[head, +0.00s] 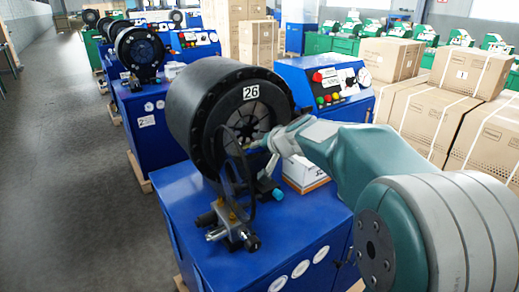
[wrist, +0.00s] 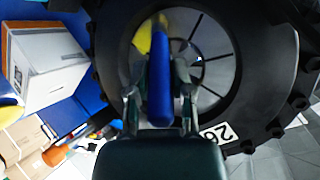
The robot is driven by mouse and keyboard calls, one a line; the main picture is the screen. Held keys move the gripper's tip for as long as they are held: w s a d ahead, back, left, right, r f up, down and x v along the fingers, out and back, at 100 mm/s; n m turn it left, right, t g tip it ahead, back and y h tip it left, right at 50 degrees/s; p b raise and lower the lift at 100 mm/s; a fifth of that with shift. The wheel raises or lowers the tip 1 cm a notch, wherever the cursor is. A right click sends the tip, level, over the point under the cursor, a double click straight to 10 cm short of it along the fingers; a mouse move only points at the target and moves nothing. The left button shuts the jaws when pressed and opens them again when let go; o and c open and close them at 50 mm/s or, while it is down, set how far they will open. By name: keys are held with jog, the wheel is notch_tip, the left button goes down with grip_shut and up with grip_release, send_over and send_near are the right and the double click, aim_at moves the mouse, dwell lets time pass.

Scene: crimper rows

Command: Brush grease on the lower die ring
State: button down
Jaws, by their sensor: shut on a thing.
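The black crimper head (head: 215,110), marked 26, stands on a blue cabinet with its round bore facing my arm. My gripper (head: 268,146) is at the bore's front. In the wrist view my gripper (wrist: 160,75) is shut on a slim blue handle (wrist: 160,92), seemingly the brush, pointing into the bore. A yellow part (wrist: 143,36) shows beside its far end; I cannot tell whether it belongs to the brush. The pale die ring (wrist: 205,38) with dark radial gaps lies around and beyond it. The brush tip, and whether it touches the ring, cannot be made out.
A black hose and valve fittings (head: 235,232) stand at the cabinet's front, below the bore. A white box (head: 305,172) sits right of the crimper, under the control panel (head: 340,90). Cartons (head: 430,115) are stacked at the right. The floor (head: 80,180) at left is clear.

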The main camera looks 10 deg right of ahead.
jog(key=shift+a, duration=0.15)
dwell(1.3)
jog(key=shift+s, duration=0.1)
jog(key=shift+s+d, duration=0.4)
jog(key=shift+s, duration=0.5)
jog(key=shift+s+d, duration=0.35)
jog(key=shift+s, duration=0.6)
jog(key=shift+s+d, duration=0.4)
jog(key=shift+s, duration=0.5)
